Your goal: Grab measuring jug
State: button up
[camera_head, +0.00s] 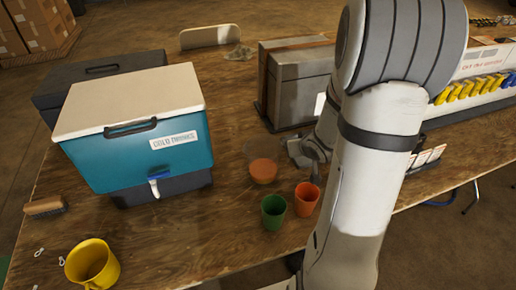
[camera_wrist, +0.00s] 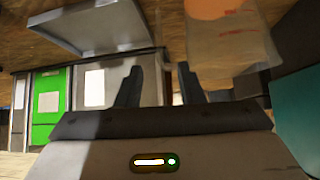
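A clear measuring jug (camera_head: 262,168) with orange contents stands upright on the wooden table, in front of the grey metal case. Its see-through wall and orange part also show at the top right of the wrist view (camera_wrist: 230,45). My gripper (camera_head: 296,150) is just right of the jug in the head view, partly hidden by my arm. In the wrist view its two dark fingers (camera_wrist: 160,86) stand apart with nothing between them. The jug is beyond the fingers and off to the right, apart from them.
A green cup (camera_head: 274,212) and an orange cup (camera_head: 306,199) stand close in front of the jug. A teal cooler (camera_head: 150,160) is to its left, a grey case (camera_head: 295,90) behind. A yellow mug (camera_head: 92,264) and brush (camera_head: 45,206) are at the left.

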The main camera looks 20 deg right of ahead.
jog(key=b+x, duration=0.1)
jog(key=x, duration=0.7)
jog(key=shift+f+b, duration=0.25)
jog(key=shift+b, duration=0.05)
jog(key=shift+w+d, duration=0.1)
grip_shut()
